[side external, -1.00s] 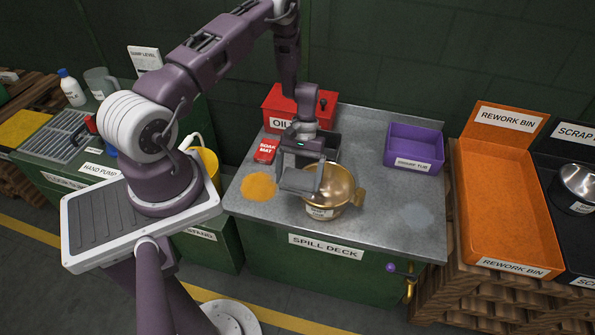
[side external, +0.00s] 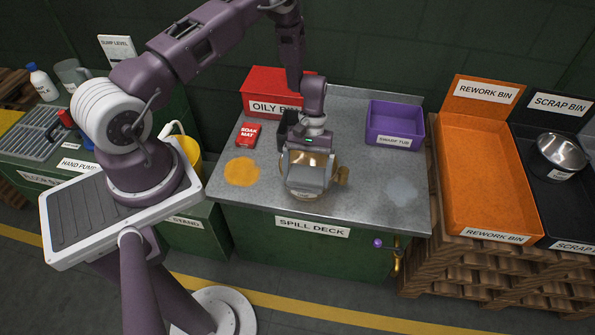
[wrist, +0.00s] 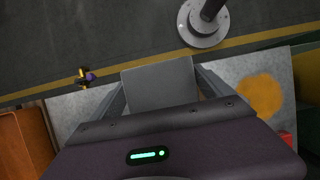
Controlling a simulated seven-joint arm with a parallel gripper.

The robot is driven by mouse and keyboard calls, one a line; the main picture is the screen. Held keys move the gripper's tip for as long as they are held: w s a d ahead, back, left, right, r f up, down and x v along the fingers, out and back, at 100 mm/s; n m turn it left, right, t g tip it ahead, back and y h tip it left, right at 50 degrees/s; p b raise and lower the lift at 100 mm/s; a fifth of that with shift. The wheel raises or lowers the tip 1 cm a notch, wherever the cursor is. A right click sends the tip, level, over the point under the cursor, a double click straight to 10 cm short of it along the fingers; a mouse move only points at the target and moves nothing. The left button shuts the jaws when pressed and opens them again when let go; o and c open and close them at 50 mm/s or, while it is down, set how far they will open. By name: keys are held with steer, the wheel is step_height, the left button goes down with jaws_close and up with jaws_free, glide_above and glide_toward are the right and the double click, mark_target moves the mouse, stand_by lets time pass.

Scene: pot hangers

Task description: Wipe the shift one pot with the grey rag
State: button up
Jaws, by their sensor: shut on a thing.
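The brass pot (side external: 342,176) stands on the spill deck, largely hidden behind my gripper. Its side handle shows at the right, and its label cannot be read now. My gripper (side external: 307,184) is shut on the grey rag (side external: 305,174), a flat grey slab held at the pot's near side and over its rim. I cannot tell whether the rag touches the pot. In the wrist view the rag (wrist: 158,84) fills the space between the fingers, and the pot is hidden.
An orange spill (side external: 242,171) lies left of the pot; a pale patch (side external: 401,192) lies right. The soak mat (side external: 247,135), red oily bin (side external: 268,92) and purple swarf tub (side external: 394,124) stand behind. A steel pot (side external: 562,152) sits in the black scrap bin (side external: 560,105).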

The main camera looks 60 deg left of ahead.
steer(key=shift+w+d, duration=0.3)
steer(key=shift+w, duration=0.25)
steer(key=shift+w+d, duration=0.3)
steer(key=shift+w, duration=0.25)
steer(key=shift+s+a, duration=0.3)
steer(key=shift+s, duration=0.25)
steer(key=shift+s+a, duration=0.3)
steer(key=shift+s, duration=0.2)
steer(key=shift+s+a, duration=0.95)
steer(key=shift+a, duration=0.2)
steer(key=shift+s+a, duration=0.3)
steer(key=shift+a, duration=0.6)
steer(key=shift+s+a, duration=0.3)
steer(key=shift+a, duration=0.6)
steer(key=shift+w+a, duration=0.1)
steer(key=shift+a, duration=1.35)
steer(key=shift+w+a, duration=0.25)
steer(key=shift+a, duration=0.3)
steer(key=shift+w+a, duration=0.2)
steer(key=shift+a, duration=0.3)
steer(key=shift+w+a, duration=0.95)
steer(key=shift+a, duration=0.2)
steer(key=shift+w+a+r, duration=0.1)
steer(key=shift+r, duration=0.1)
steer(key=shift+f, duration=0.1)
step_height(320, 180, up, 6)
steer(key=shift+r, duration=0.2)
